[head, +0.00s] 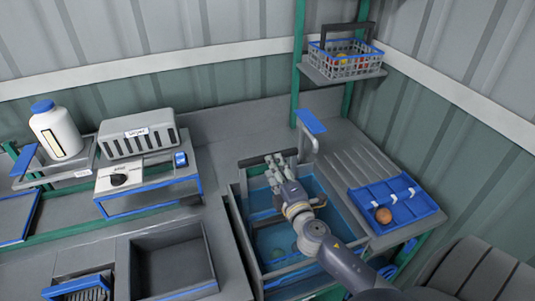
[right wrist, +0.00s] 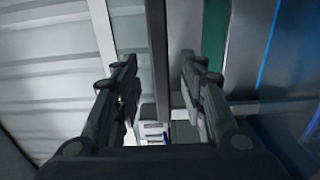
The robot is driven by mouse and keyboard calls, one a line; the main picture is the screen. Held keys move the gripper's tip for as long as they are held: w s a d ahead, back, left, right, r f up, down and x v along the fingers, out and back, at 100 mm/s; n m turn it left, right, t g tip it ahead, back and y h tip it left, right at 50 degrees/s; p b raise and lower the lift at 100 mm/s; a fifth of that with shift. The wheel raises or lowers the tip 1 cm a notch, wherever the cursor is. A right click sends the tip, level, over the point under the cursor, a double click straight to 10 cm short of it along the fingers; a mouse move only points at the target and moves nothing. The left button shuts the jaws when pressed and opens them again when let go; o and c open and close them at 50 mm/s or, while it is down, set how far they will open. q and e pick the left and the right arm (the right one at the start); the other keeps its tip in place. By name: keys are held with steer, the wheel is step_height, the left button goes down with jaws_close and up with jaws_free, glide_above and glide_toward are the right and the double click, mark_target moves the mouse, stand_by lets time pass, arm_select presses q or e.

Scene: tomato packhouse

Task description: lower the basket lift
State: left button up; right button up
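A grey wire basket (head: 345,68) with a blue rim and a dark handle, holding red and yellow produce, stands on a small shelf (head: 318,76) between green posts (head: 297,60) at the upper right. Which part is the lift is not labelled. My right gripper (head: 277,162) is over the back of a blue water tank (head: 312,188), close to a dark bar (head: 252,161). In the right wrist view its fingers (right wrist: 158,95) are apart, with a dark bar (right wrist: 157,50) showing between them. I cannot tell whether they touch it. My left gripper is not in view.
A blue paddle (head: 311,121) on a grey post stands just behind my right gripper. A blue divided tray (head: 395,205) with a round reddish item (head: 383,215) lies on the right drainboard. A white jug (head: 55,132) and grey machine (head: 137,134) stand left. An empty grey basin (head: 172,265) is front left.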

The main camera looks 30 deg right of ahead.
steer(key=shift+p+x, duration=0.35)
steer(key=shift+x, duration=2.45)
steer(key=shift+c, duration=0.5)
jaws_close()
